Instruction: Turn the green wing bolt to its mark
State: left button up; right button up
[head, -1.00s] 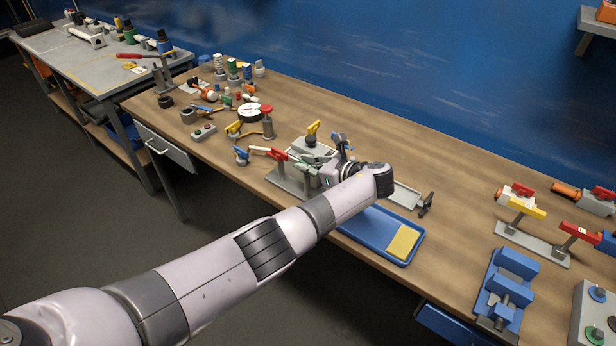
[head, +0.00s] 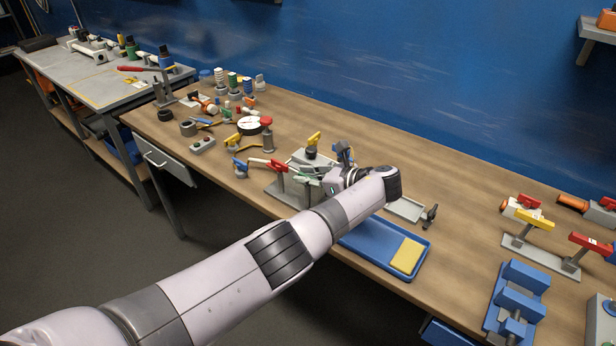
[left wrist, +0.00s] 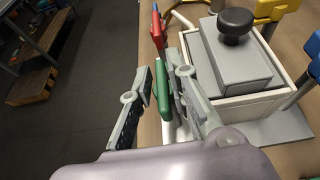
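The green wing bolt (left wrist: 163,92) shows in the left wrist view as a slim green wing between my left gripper's fingers. It is a small green piece (head: 306,170) in the head view, partly hidden by my wrist. My left gripper (left wrist: 158,66) is open around it; the left finger stands apart from it, and the right finger is very close to it. I cannot tell whether they touch. The mark is not discernible. My right gripper is not in view.
A red handle (left wrist: 156,28) lies just beyond the green wing. A grey box with a black knob (left wrist: 235,24) stands close on the right, beside yellow and blue handles. A blue tray (head: 350,243) with a yellow pad lies in front of the fixture.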

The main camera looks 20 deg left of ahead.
pick_arm(q)
jog(key=shift+o, duration=1)
jog(key=shift+d, duration=0.1)
jog(key=v, duration=0.7)
jog(key=shift+d, duration=0.2)
jog(key=shift+d, duration=0.1)
